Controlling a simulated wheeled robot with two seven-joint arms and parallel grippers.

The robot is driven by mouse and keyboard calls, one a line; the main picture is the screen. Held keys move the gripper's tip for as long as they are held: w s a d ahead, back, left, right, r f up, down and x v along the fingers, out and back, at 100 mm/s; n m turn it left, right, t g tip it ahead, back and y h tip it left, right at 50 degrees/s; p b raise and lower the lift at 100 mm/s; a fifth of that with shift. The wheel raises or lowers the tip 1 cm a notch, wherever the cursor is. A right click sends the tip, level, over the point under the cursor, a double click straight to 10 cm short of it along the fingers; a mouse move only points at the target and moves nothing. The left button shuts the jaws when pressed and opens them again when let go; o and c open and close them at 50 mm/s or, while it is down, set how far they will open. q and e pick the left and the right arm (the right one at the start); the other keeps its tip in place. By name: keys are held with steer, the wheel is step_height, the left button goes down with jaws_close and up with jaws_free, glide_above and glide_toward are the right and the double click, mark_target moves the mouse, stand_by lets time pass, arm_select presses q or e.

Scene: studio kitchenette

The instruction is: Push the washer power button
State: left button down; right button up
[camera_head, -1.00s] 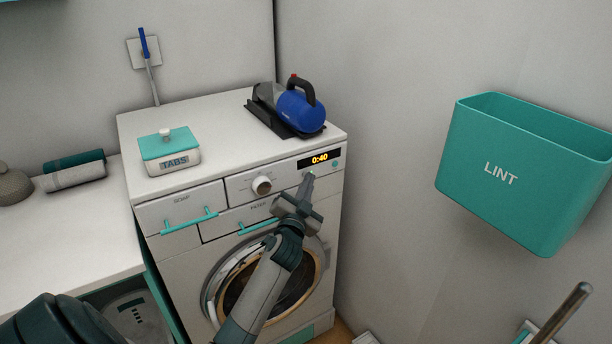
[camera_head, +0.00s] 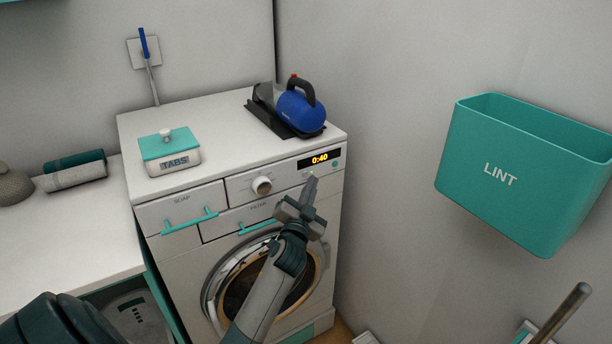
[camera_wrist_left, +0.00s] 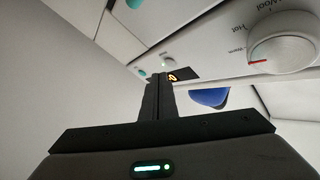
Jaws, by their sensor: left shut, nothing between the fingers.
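The white washer (camera_head: 175,278) stands against the wall, its display (camera_head: 319,158) lit with 0:40. A small teal round mark (camera_head: 335,163) sits right of and below the display. My left gripper (camera_head: 313,178) is shut and empty, its tips just below the display in front of the control panel. I cannot tell if they touch it. In the left wrist view the closed fingers (camera_wrist_left: 157,86) point at the panel, close to a small glowing button (camera_wrist_left: 164,65) and partly covering the display (camera_wrist_left: 174,76). Which button is the power button is not readable. My right gripper is out of view.
The program knob (camera_head: 261,185) is left of the fingers. A teal LINT bin (camera_head: 520,180) hangs on the right wall. Teal drawer handles (camera_head: 190,222) stick out at the front.

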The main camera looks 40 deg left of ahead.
arm_select(q)
steer(key=shift+s+d, duration=0.35)
steer(key=shift+d, duration=0.5)
steer(key=shift+s+d, duration=0.35)
steer(key=shift+d, duration=0.55)
steer(key=shift+s+d, duration=0.35)
steer(key=shift+d, duration=0.5)
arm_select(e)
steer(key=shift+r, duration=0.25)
